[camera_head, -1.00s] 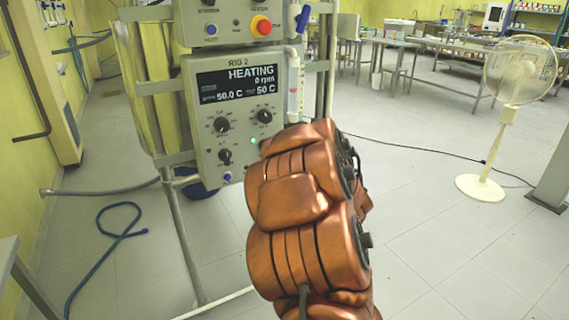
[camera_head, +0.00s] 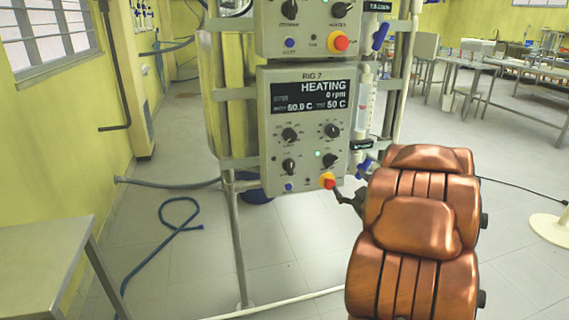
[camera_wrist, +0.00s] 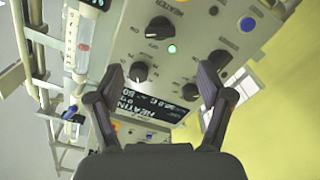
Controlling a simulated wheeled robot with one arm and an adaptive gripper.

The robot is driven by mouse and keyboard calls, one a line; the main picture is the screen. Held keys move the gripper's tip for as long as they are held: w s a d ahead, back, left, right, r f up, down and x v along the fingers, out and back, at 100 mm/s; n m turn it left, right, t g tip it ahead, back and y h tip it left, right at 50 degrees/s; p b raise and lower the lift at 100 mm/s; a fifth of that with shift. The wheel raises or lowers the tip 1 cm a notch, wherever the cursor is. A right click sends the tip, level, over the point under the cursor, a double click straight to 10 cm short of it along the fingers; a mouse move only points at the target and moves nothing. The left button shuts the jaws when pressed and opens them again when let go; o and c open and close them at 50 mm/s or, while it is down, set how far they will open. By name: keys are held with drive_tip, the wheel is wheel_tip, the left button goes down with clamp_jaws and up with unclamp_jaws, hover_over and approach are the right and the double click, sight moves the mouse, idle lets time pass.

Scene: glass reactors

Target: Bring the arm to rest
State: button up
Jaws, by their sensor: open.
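My arm, copper-coloured, fills the lower right of the head view. My gripper shows in the wrist view (camera_wrist: 161,85) with its two dark fingers spread wide and nothing between them. In the head view a dark part of it (camera_head: 350,199) shows just left of the arm, below the lower right of the control box. The wrist view shows this box upside down beyond the fingers.
A metal frame post (camera_head: 236,245) carries the rig. A clear tube (camera_head: 364,103) with pink content and blue-handled valves stands right of the box. A table (camera_head: 45,262) is at the lower left, with a blue hose (camera_head: 172,238) on the floor. Open floor lies behind the arm.

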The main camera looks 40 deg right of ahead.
drive_tip(key=s+a+f+m+g, duration=0.2)
drive_tip(key=a+f+g, duration=0.25)
drive_tip(key=a, duration=0.35)
drive_tip(key=s+a+f+m+g, duration=0.1)
drive_tip(key=s+a+f+g, duration=0.15)
drive_tip(key=a+g, duration=0.45)
drive_tip(key=s+a+n+g+y, duration=0.1)
drive_tip(key=s+a+g+y, duration=0.65)
drive_tip(key=s+a, duration=1.7)
wheel_tip(320, 180, up, 16)
drive_tip(key=w+h+p, duration=0.1)
drive_tip(key=p, duration=1.4)
drive_tip(key=shift+w+a+h, duration=0.15)
drive_tip(key=shift+w+h, duration=0.2)
drive_tip(key=shift+f, duration=0.1)
